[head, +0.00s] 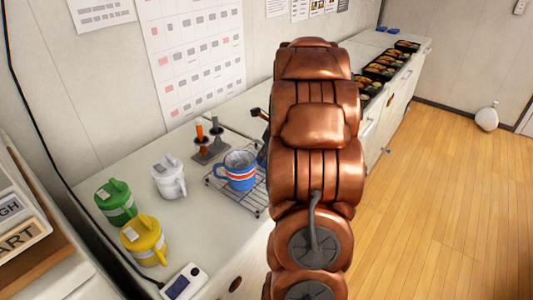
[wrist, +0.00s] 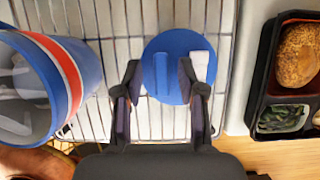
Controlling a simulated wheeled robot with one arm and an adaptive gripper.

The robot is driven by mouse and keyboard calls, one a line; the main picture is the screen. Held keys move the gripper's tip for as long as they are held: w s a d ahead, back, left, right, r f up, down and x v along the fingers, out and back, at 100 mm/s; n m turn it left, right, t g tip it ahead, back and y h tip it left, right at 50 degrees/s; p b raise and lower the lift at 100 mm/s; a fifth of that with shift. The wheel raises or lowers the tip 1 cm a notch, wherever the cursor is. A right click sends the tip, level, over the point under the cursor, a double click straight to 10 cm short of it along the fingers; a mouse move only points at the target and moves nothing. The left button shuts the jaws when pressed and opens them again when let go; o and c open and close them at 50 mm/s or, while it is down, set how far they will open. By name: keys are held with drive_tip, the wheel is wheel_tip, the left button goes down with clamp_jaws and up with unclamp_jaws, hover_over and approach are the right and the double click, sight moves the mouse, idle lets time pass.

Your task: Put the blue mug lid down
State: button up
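The blue mug lid (wrist: 176,50) is a round blue disc with a raised bar handle and a white label. In the wrist view it appears to lie on the wire rack (wrist: 115,20). My gripper (wrist: 159,66) is open, with its fingers on either side of the handle and visible gaps between. The blue mug (wrist: 78,70), with a red and white stripe, is left of the lid and has no lid on. In the head view the mug (head: 240,178) stands upright on the rack (head: 225,190). My arm hides the lid and most of the gripper there.
White (head: 169,177), green (head: 116,203) and yellow (head: 144,240) lidded mugs stand left on the counter. A holder with an orange-tipped tool (head: 200,130) stands behind the rack. A bento tray (wrist: 258,95) lies right of the rack; several more trays (head: 380,67) line the far counter.

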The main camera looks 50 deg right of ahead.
drive_tip(key=shift+r, duration=0.1)
drive_tip(key=b+v, duration=0.3)
drive_tip(key=v, duration=0.9)
drive_tip(key=s+a+f+n+g+y, duration=0.1)
drive_tip(key=s+a+n+g, duration=0.1)
drive_tip(key=a+n, duration=0.85)
drive_tip(key=s+a+f+n+g, duration=0.15)
drive_tip(key=a+n, duration=0.45)
drive_tip(key=a, duration=0.9)
drive_tip(key=s+a+f+n+g, duration=0.1)
drive_tip(key=s+a+f+n, duration=0.1)
drive_tip(key=s+a+n, duration=0.3)
drive_tip(key=s+a+f+n+g+h, duration=0.1)
drive_tip(key=s+a+n, duration=0.5)
drive_tip(key=s+n, duration=0.7)
wheel_tip(320, 180, down, 2)
drive_tip(key=shift+a+f+g+p, duration=0.1)
drive_tip(key=shift+a+g+p, duration=0.2)
drive_tip(key=shift+g, duration=0.15)
drive_tip(key=shift+n, duration=0.25)
